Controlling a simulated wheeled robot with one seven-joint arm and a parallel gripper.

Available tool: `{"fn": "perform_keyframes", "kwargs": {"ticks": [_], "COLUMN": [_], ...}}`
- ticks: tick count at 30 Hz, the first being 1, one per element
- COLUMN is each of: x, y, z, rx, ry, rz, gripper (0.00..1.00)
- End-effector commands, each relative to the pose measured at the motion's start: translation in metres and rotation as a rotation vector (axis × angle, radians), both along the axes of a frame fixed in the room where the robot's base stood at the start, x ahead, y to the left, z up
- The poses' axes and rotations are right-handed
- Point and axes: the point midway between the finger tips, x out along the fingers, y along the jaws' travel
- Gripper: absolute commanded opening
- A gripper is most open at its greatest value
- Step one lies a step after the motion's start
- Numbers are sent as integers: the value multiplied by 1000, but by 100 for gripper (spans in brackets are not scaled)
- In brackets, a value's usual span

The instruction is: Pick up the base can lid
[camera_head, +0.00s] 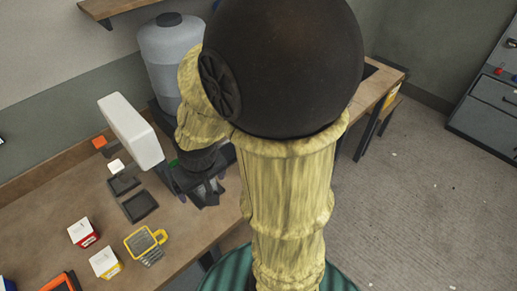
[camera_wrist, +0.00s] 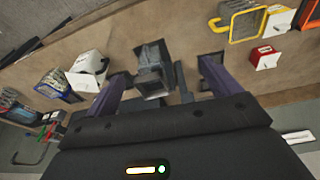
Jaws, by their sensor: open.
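My gripper (camera_head: 207,192) is low over the workbench in the head view, partly covered by my arm. In the wrist view its two dark purple fingers (camera_wrist: 166,72) stand wide apart. Between them is a dark grey, square-edged object (camera_wrist: 150,80), with a thin dark upright piece to its right. I see no clear contact between it and either finger. I cannot tell for certain which thing is the base can lid; nothing clearly shows as one.
A workbench (camera_head: 185,250) holds dark trays (camera_head: 140,206), a yellow-framed basket (camera_head: 147,246), a red-and-white box (camera_head: 83,232) and a yellow-and-white box (camera_head: 105,262). A tall white panel-like object (camera_head: 130,130) and a grey tank (camera_head: 170,60) stand close by my gripper.

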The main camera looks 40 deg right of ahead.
Motion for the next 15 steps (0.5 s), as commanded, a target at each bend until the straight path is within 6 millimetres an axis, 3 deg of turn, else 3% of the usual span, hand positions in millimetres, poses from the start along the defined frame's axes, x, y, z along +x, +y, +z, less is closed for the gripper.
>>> {"fn": "perform_keyframes", "kwargs": {"ticks": [15], "x": [48], "y": [-100], "z": [-5], "rx": [-36], "ry": [-22], "rz": [-178], "gripper": [100]}}
